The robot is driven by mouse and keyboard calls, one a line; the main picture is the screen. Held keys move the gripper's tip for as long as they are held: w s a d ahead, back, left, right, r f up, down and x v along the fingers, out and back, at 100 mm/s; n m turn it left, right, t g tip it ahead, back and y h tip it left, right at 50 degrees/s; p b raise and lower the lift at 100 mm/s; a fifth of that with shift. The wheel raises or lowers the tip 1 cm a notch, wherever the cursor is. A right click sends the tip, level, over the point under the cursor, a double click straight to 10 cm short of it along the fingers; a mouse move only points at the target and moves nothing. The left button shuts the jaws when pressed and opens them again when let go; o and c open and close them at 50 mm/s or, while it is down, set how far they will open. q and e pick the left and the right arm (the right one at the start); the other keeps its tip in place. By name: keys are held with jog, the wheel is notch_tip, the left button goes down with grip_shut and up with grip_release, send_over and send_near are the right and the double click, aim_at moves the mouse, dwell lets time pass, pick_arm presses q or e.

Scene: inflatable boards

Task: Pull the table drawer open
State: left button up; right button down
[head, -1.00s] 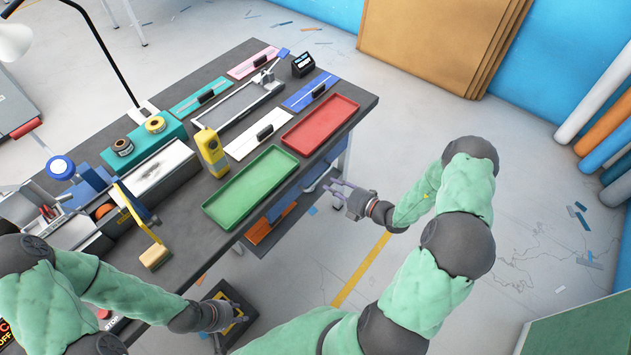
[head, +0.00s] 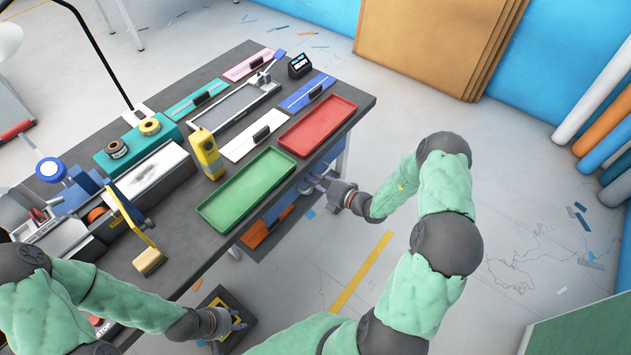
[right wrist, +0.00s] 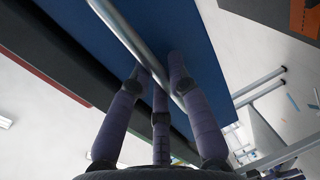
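The table drawer has a blue front (right wrist: 195,30) with a long silver bar handle (right wrist: 122,32) in the right wrist view. In the head view the drawer front is mostly hidden under the table's edge, below the red and green trays. My right gripper (head: 312,183) is at that edge. In the right wrist view its fingers (right wrist: 161,72) are spread apart, with the handle bar running between them; I cannot tell whether they touch it. My left gripper (head: 238,322) hangs low beside the table's near end, away from the drawer; its fingers are too small to judge.
The dark table (head: 185,232) carries a green tray (head: 246,188), a red tray (head: 318,124), a yellow device (head: 207,153) and several tools. An orange item (head: 262,232) shows below the table edge. The floor (head: 400,290) right of the table is open.

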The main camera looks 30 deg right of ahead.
jog(key=f+p+v, duration=0.2)
jog(key=p+v, duration=0.1)
jog(key=v, duration=0.9)
jog(key=s+f+p+v, duration=0.1)
jog(key=f+p+v, duration=0.2)
jog(key=v, duration=1)
jog(key=shift+d+f+p, duration=0.25)
jog(key=shift+d+p, duration=0.1)
jog(key=shift+p, duration=0.15)
jog(key=c, duration=1.4)
grip_release()
jog(key=v, duration=1.2)
